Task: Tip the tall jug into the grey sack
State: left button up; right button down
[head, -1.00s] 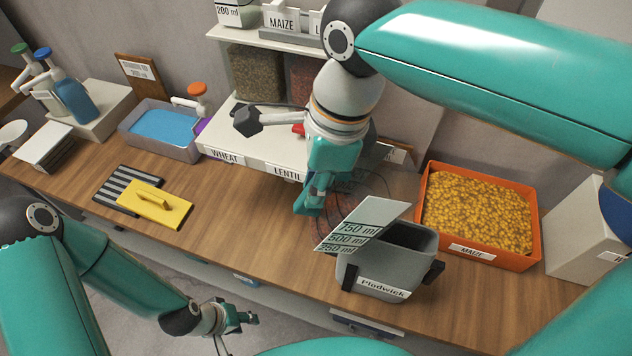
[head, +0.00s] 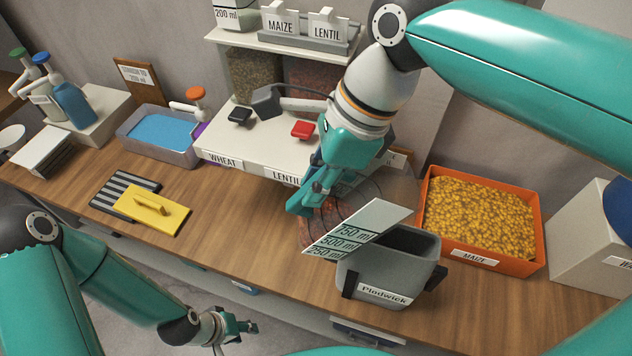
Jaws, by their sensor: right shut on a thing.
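The tall jug (head: 352,232) is see-through, with a white scale panel marked 250, 500 and 750 ml. It is tilted to the right, its upper end over the near-left part of the grey sack's mouth. Some reddish contents show dimly at its lower left. The grey sack (head: 372,262), labelled Plodwick, stands open on the bench; its inside looks dark and its contents are hidden. My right gripper (head: 305,203) is shut on the jug at its left side. My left gripper (head: 238,328) hangs low in front of the bench, away from both; its jaw opening is unclear.
An orange tray of maize (head: 478,215) stands right of the sack. Behind are the white dispenser (head: 255,150) labelled WHEAT and LENTIL and a shelf. A yellow float (head: 155,210), a striped mat (head: 110,190) and a blue-filled tub (head: 160,135) lie left. The bench between is clear.

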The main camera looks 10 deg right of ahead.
dwell(0.3)
jog(key=shift+y+b, duration=0.4)
jog(key=shift+d+r, duration=0.1)
jog(key=shift+r, duration=0.1)
jog(key=shift+y, duration=0.3)
jog(key=shift+d+y+b, duration=0.1)
jog(key=shift+y+b, duration=0.2)
jog(key=shift+b, duration=0.35)
jog(key=shift+r, duration=0.1)
jog(key=shift+y, duration=0.3)
